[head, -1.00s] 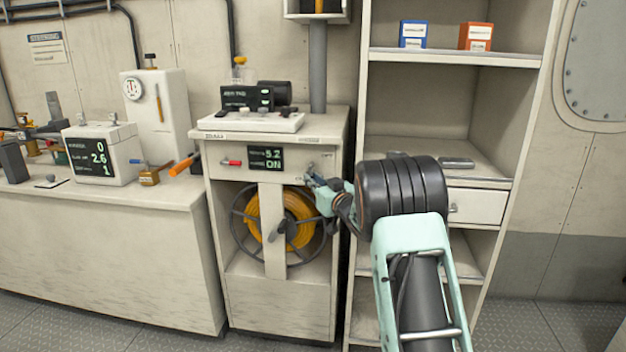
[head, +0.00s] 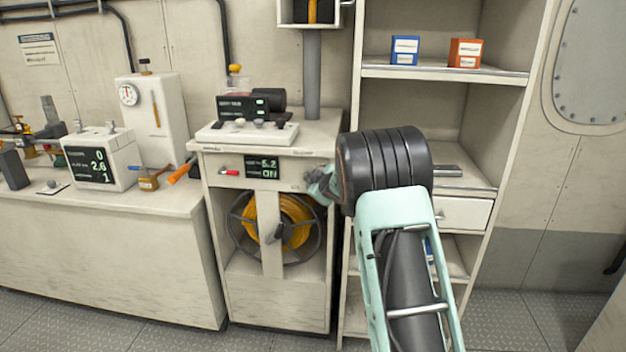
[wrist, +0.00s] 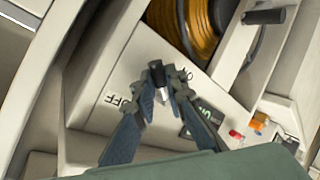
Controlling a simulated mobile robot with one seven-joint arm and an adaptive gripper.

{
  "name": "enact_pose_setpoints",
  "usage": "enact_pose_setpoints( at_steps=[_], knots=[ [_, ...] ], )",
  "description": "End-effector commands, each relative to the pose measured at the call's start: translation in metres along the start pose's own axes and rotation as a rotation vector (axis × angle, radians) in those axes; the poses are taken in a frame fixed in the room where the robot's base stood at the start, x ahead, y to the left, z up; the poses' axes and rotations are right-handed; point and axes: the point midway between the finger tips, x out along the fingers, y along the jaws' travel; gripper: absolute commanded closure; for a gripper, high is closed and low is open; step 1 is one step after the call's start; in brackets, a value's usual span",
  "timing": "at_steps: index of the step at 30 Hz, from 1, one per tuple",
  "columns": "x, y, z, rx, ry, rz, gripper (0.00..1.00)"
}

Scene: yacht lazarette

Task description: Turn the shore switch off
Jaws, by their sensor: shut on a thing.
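The shore switch shows in the wrist view as a small silver lever (wrist: 162,94) on a pale panel, with an "OFF" label (wrist: 117,101) beside it. My gripper (wrist: 160,80) is shut on this lever, its dark fingers closing on it from both sides. In the head view my gripper (head: 322,183) is at the right end of the front panel (head: 217,163) of the cable-reel cabinet and hides the lever there. The panel's display (head: 263,167) reads "5.2" and "ON".
A red-handled control (head: 229,172) sits left of the display. A yellow cable reel (head: 290,222) is below the panel. Open shelving (head: 357,90) stands close on the right, behind my arm. A workbench with several instruments (head: 110,212) stands on the left.

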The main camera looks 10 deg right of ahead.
Motion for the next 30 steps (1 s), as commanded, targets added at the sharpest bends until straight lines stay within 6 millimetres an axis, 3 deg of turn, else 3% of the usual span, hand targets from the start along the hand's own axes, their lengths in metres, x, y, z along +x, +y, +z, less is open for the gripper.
enact_pose_setpoints(
  at_steps=[15,30],
  knots=[
    [-0.007,0.011,-0.008,-0.385,-0.256,0.000,1.00],
    [-0.010,0.015,-0.012,-0.565,-0.379,0.000,1.00]
  ],
)
